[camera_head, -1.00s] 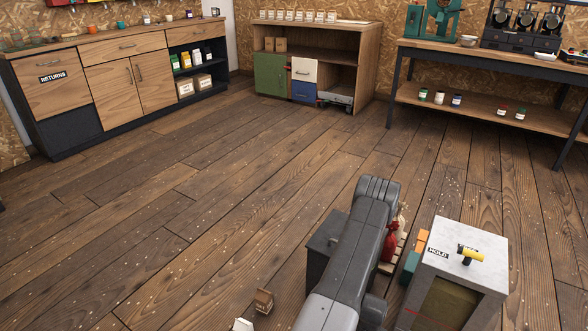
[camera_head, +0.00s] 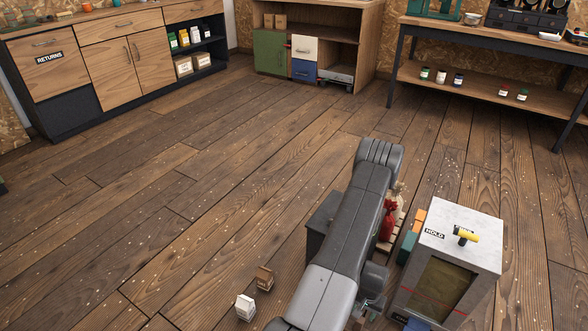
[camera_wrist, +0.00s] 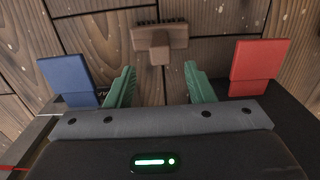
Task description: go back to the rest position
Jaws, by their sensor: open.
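My gripper (camera_wrist: 158,86) shows in the wrist view with two green fingers spread apart and nothing between them. A brown brush-like thing (camera_wrist: 158,38) with a dark bristled edge lies beyond the fingertips, apart from them. A blue panel (camera_wrist: 68,78) stands left of the fingers and a red panel (camera_wrist: 258,64) right of them. In the head view my grey arm runs up the lower middle; my gripper cannot be made out there.
A grey-topped cabinet (camera_head: 478,222) marked HOLD, with a yellow-handled thing (camera_head: 465,236) on top, stands close right of my arm. A red bag (camera_head: 387,222) is between them. Open floor (camera_head: 190,215) lies left.

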